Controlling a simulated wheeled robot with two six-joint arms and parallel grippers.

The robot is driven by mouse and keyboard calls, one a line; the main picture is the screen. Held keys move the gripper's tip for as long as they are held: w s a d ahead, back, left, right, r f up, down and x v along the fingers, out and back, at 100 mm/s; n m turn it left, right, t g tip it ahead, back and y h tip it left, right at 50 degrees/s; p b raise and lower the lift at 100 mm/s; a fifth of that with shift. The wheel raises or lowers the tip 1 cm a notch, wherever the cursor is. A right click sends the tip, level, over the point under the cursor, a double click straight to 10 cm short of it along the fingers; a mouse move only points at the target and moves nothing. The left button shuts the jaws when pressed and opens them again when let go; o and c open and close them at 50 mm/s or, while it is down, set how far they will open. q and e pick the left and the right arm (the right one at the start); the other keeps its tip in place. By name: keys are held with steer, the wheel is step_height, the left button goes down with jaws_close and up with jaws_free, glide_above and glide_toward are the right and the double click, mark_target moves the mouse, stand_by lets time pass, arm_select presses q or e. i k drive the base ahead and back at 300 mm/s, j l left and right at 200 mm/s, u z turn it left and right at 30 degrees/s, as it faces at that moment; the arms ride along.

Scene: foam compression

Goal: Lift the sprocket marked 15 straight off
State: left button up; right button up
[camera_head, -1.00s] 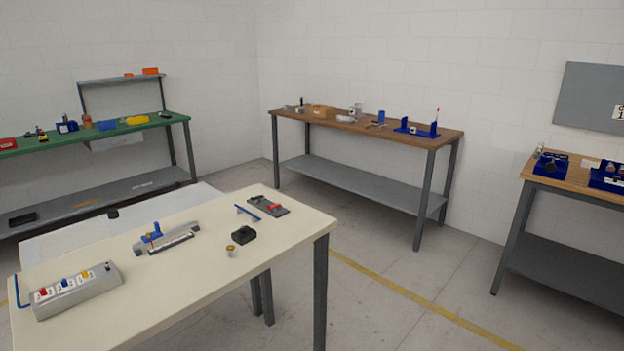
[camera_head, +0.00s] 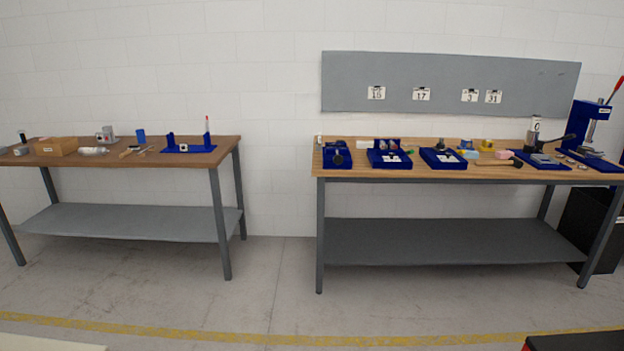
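No sprocket is clear enough to identify. Neither of my grippers shows in the head view.
Below the board stands a wooden-topped bench (camera_head: 470,176) with blue fixtures (camera_head: 388,153) and a blue press (camera_head: 590,125) at its right end. Another bench (camera_head: 200,158) stands at the left. The floor between them is clear, with a yellow line (camera_head: 250,338) in front.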

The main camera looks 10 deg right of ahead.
mark_target(439, 147)
steer(key=i+z, duration=0.5)
steer(key=i, duration=1.2)
steer(key=i+z, duration=0.45)
steer(key=i+j+z, duration=0.15)
steer(key=i+z, duration=0.3)
steer(key=i, duration=0.15)
steer(key=i+j+z, duration=0.3)
steer(key=i+z, duration=0.15)
steer(key=i+l+z, duration=0.25)
steer(key=i+z, duration=1.15)
steer(key=i+l+u, duration=0.15)
steer(key=i+u, duration=0.25)
steer(key=i, duration=0.2)
steer(key=i+l+u, duration=0.1)
steer(key=u, duration=0.35)
steer(key=l+u, duration=0.1)
steer(key=u, duration=0.3)
steer(key=l+u, duration=0.2)
steer(key=u, duration=0.25)
steer(key=i+l+u, duration=0.1)
steer(key=u, duration=0.35)
